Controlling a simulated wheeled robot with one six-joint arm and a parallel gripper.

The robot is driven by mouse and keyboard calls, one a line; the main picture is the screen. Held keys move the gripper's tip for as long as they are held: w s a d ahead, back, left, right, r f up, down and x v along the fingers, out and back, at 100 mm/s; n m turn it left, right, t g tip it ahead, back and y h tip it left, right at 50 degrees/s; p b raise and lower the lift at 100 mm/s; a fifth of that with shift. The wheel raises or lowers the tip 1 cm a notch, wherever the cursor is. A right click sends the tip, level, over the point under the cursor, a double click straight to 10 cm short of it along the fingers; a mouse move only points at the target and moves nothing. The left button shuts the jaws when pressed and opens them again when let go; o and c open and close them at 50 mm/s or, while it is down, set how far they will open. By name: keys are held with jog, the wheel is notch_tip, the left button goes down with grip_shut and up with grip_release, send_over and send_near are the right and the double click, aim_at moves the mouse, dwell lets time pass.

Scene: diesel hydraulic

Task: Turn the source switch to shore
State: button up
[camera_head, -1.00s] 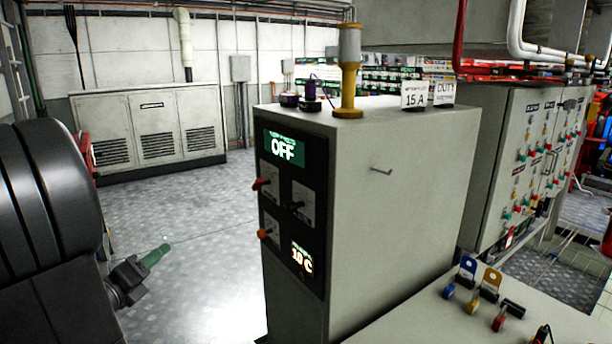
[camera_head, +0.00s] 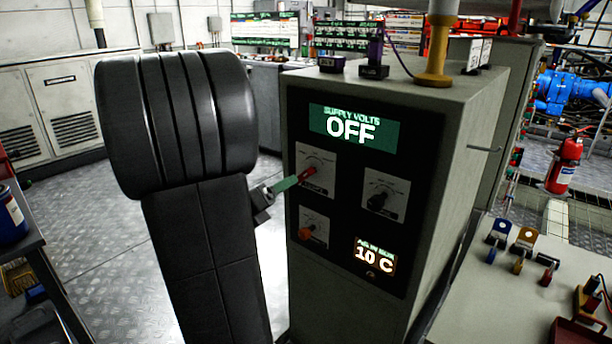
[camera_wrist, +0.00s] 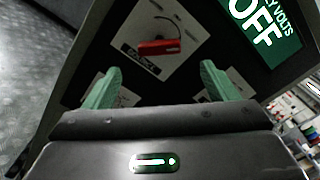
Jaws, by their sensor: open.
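The panel (camera_head: 345,268) is a dark face on a grey cabinet. A red-handled switch (camera_head: 308,173) sits on its upper left white plate; it is the likely source switch, but its lettering is too small to read surely. In the wrist view the red handle (camera_wrist: 158,47) lies nearly level across the plate, just beyond the fingertips. My gripper (camera_head: 287,184) has green fingers and faces this switch. In the wrist view my gripper (camera_wrist: 160,72) is open and empty, one finger on each side, with the handle apart from both.
The display (camera_head: 352,128) reads OFF under "supply volts". A black knob (camera_head: 378,200) is to the right and an orange knob (camera_head: 305,233) below. A small display (camera_head: 374,256) reads 10 C. A bench (camera_head: 500,310) with small parts stands at right.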

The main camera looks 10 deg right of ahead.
aim_at(300, 177)
jog(key=x, duration=1)
jog(key=shift+w+d, duration=0.25)
jog(key=shift+w, duration=0.1)
jog(key=shift+c, duration=0.4)
jog(key=c, duration=0.9)
